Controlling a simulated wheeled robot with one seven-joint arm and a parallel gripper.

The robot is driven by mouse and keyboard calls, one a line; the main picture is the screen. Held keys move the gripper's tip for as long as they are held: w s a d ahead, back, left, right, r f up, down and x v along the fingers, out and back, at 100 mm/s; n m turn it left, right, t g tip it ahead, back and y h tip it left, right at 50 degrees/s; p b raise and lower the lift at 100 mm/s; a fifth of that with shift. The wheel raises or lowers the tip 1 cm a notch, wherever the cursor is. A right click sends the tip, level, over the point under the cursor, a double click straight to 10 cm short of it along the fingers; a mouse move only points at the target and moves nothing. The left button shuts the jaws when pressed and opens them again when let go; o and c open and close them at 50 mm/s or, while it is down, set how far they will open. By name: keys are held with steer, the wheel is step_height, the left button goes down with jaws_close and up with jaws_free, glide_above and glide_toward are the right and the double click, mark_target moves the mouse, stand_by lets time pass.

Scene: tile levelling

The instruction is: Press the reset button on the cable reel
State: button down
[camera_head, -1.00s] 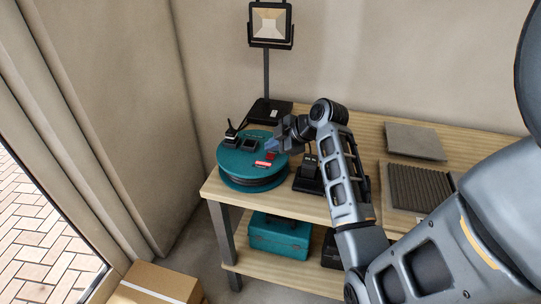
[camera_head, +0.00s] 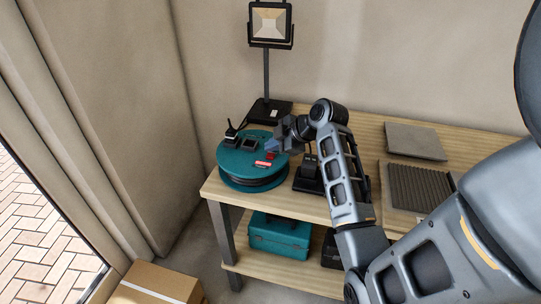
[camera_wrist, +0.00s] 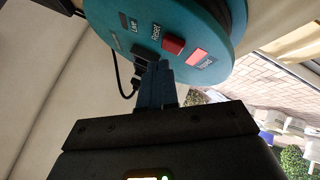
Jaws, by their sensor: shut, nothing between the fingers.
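The teal cable reel (camera_head: 232,166) lies flat on the left end of the workbench, with dark cable wound below its top disc. In the wrist view its top face (camera_wrist: 105,12) carries a red square button (camera_wrist: 173,46) labelled "Reset". My gripper (camera_head: 273,146) is shut and empty, over the right part of the reel. In the wrist view its fingertips (camera_wrist: 155,66) are beside the reset button, apart from it in the picture; their height above the disc is unclear.
A black plug and cable (camera_wrist: 132,84) are on the reel near my fingers. A work lamp (camera_head: 269,24) stands behind it. A black charger-like device (camera_head: 307,177) is to its right, near my forearm. Grey tiles (camera_head: 413,141) lie farther right. A teal toolbox (camera_head: 280,236) is on the lower shelf.

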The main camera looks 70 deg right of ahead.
mark_target(273, 157)
steer(key=shift+f, duration=0.4)
steer(key=shift+f+b, duration=0.55)
stand_by(0.6)
steer(key=shift+r, duration=0.1)
steer(key=shift+r+p, duration=0.75)
steer(key=shift+r, duration=0.15)
steer(key=shift+r+p, duration=2)
steer(key=shift+r, duration=0.5)
